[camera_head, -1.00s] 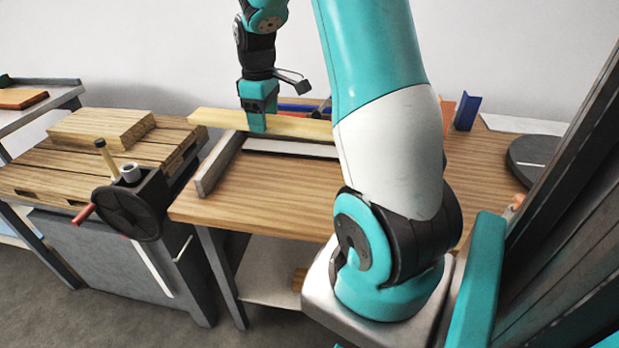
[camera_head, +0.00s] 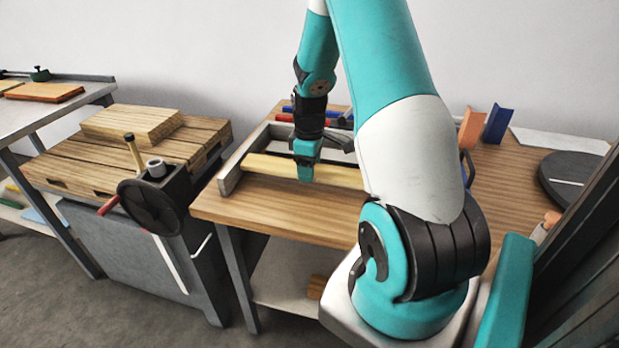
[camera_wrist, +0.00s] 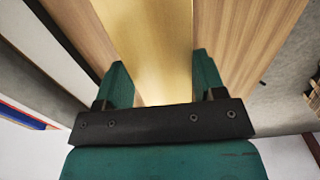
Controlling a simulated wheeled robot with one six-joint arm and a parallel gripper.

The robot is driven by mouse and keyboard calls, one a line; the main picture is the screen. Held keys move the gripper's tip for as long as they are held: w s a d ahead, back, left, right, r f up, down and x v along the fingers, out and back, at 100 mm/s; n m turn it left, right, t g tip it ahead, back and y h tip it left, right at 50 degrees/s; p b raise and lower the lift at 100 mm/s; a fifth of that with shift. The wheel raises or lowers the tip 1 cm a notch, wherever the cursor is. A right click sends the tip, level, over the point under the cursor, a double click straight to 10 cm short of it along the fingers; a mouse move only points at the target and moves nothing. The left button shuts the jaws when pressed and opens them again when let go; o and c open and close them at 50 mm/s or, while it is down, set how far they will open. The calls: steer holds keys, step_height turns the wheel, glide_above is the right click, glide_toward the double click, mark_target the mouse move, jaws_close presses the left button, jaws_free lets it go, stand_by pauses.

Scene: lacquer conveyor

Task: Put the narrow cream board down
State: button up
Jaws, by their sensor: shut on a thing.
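The narrow cream board (camera_head: 268,165) is a long pale-yellow strip over the wooden bench top (camera_head: 260,205), running left to right inside the grey angled stop. My gripper (camera_head: 305,175) is shut on it from above, near the middle of its visible length. In the wrist view the board (camera_wrist: 150,45) lies between the two teal fingers (camera_wrist: 165,85). Its right part is hidden behind my arm in the head view. I cannot tell whether its underside touches the bench.
The grey stop (camera_head: 236,165) borders the bench's left side. A vise (camera_head: 155,200) and a slatted wooden bench with a thick board (camera_head: 130,123) stand left. Blue and orange blocks (camera_head: 497,122) and a dark disc (camera_head: 570,178) are at right. The front bench strip is clear.

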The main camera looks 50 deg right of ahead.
mark_target(309, 186)
steer(key=shift+f, duration=1.85)
steer(key=shift+f, duration=0.1)
steer(key=o, duration=1.1)
steer(key=shift+c, duration=0.2)
